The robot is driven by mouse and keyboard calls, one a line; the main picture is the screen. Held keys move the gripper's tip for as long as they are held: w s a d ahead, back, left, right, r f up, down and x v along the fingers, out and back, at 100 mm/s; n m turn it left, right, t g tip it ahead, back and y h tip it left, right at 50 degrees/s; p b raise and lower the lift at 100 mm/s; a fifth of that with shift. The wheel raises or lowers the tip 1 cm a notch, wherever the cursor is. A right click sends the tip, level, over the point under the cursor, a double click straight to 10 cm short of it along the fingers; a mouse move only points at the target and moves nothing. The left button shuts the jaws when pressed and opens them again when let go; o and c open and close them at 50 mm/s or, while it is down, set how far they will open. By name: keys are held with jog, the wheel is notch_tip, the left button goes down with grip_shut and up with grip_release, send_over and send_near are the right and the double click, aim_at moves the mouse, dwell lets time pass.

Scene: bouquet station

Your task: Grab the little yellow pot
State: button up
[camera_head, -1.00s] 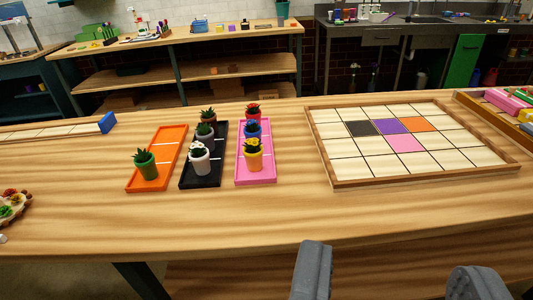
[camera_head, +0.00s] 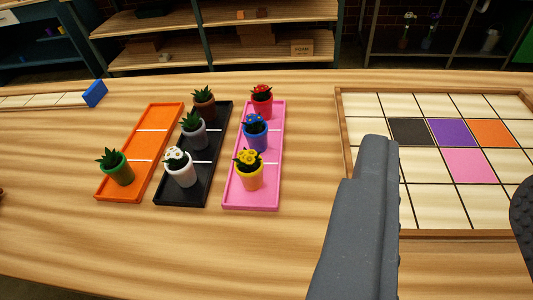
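The little yellow pot (camera_head: 250,179) holds yellow flowers and stands upright in the nearest section of the pink tray (camera_head: 262,204). A blue pot (camera_head: 256,140) and a red-flowered pot (camera_head: 263,106) stand behind it in the same tray. My gripper (camera_head: 445,190) is open and empty, with its grey fingers wide apart at the right. It is to the right of the yellow pot and apart from it. The left finger hides part of the tiled board.
A black tray (camera_head: 189,198) with several pots and an orange tray (camera_head: 150,149) with a green pot (camera_head: 118,170) stand to the left. A framed tile board (camera_head: 434,233) lies at the right. The table front is clear.

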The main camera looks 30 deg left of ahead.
aim_at(250, 174)
jog(key=shift+w+a, duration=0.15)
jog(key=shift+a, duration=0.1)
jog(key=o, duration=0.4)
jog(key=shift+c, duration=0.2)
jog(key=o, duration=0.5)
jog(key=shift+w+d, duration=0.15)
jog(key=shift+w, duration=0.2)
jog(key=w+f+n+p, duration=0.3)
jog(key=w+f+p, duration=0.75)
jog(key=w, duration=0.45)
jog(key=s+a+f+n+g+y+p, duration=0.3)
jog(key=a+f+n+g+y+p, duration=0.35)
jog(key=a+f, duration=0.95)
jog(key=w+a+f, duration=0.1)
jog(key=w+a+f+m+t+y, duration=0.1)
jog(key=w, duration=0.1)
jog(key=w+f+y+b, duration=0.1)
jog(key=w+f, duration=0.1)
jog(key=shift+w+a+m+t, duration=0.2)
jog(key=shift+a+m+t, duration=0.15)
jog(key=shift+a, duration=0.05)
jog(key=shift+d+b+x, duration=0.2)
jog(key=shift+b+x, duration=0.55)
jog(key=shift+x, duration=2.4)
